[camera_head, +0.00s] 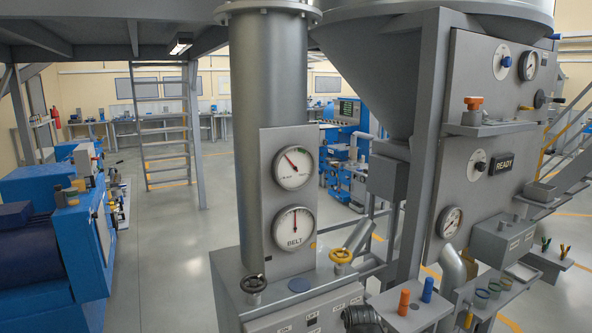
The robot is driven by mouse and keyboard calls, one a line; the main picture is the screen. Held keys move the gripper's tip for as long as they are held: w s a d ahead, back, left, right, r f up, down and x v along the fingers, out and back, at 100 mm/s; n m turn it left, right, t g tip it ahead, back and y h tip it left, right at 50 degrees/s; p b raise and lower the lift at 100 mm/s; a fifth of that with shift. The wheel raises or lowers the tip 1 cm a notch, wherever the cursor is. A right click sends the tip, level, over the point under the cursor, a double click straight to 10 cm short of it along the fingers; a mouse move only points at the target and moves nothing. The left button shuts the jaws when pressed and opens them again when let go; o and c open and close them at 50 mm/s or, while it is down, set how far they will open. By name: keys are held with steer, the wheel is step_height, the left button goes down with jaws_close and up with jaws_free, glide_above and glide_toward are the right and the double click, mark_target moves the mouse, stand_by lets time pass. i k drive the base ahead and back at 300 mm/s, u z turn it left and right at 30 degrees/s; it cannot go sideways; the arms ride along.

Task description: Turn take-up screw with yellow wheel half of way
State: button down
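A black wheel (253,284) sits on the left front of the same top. A round dial marked BELT (295,228) is on the plate above, its needle pointing about straight up. A second dial (292,168) is above it, its needle pointing up and left. My gripper cannot be made out in this view.
A dark ribbed part (362,318) shows at the bottom edge, unclear what it is. An orange peg (404,302) and a blue peg (427,289) stand on a ledge to the right. A grey post (425,150) rises behind. Open floor (160,250) lies left.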

mark_target(339, 258)
steer(key=u, duration=2.55)
steer(key=k, duration=1.9)
steer(key=z, duration=0.5)
steer(key=i, duration=1)
steer(key=u, duration=0.1)
